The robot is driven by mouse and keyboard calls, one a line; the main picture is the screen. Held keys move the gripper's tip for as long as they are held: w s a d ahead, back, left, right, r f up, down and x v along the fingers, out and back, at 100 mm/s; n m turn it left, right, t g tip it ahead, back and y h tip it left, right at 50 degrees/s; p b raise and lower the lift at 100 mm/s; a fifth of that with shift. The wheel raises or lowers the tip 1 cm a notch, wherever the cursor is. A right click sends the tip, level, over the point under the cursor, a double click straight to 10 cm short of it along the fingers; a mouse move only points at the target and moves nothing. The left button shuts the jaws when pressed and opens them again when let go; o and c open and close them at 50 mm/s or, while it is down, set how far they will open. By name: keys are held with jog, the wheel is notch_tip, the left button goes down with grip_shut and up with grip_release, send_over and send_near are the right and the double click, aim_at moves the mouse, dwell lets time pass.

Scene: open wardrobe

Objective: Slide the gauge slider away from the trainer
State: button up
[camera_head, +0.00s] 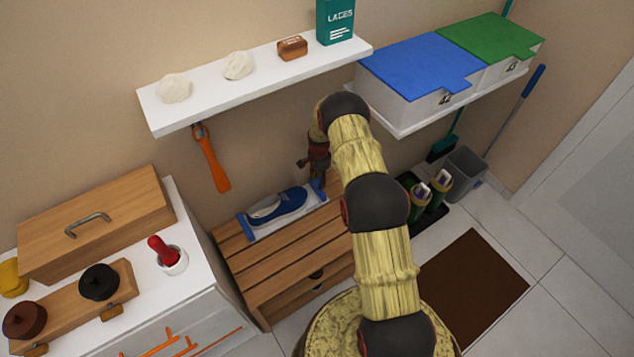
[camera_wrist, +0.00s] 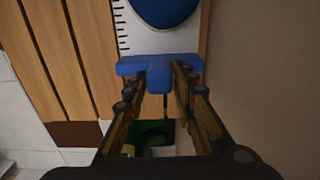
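A blue trainer (camera_head: 277,207) lies on a white foot gauge (camera_head: 262,233) with blue end pieces, on the slatted wooden bench. The gauge slider (camera_head: 319,191) is the blue piece at its right end, partly hidden by my arm. In the wrist view the slider (camera_wrist: 130,67) is a T-shape with a tab pointing toward my gripper; part of the trainer (camera_wrist: 165,8) shows beyond it, apart from the bar. My gripper (camera_wrist: 162,78) is open, its fingers on either side of the tab, with a small gap at the right. My gripper (camera_head: 314,168) looks dark and small in the head view.
A white shelf (camera_head: 215,91) with an orange shoehorn (camera_head: 211,160) hanging below is above the bench (camera_head: 285,262). Boots (camera_head: 420,192) stand right of the bench. A white cabinet (camera_head: 205,295) is at left. Bare wall lies close behind the gauge.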

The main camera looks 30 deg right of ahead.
jog(key=shift+o, duration=1.4)
jog(key=shift+a, duration=0.15)
notch_tip(320, 180, up, 12)
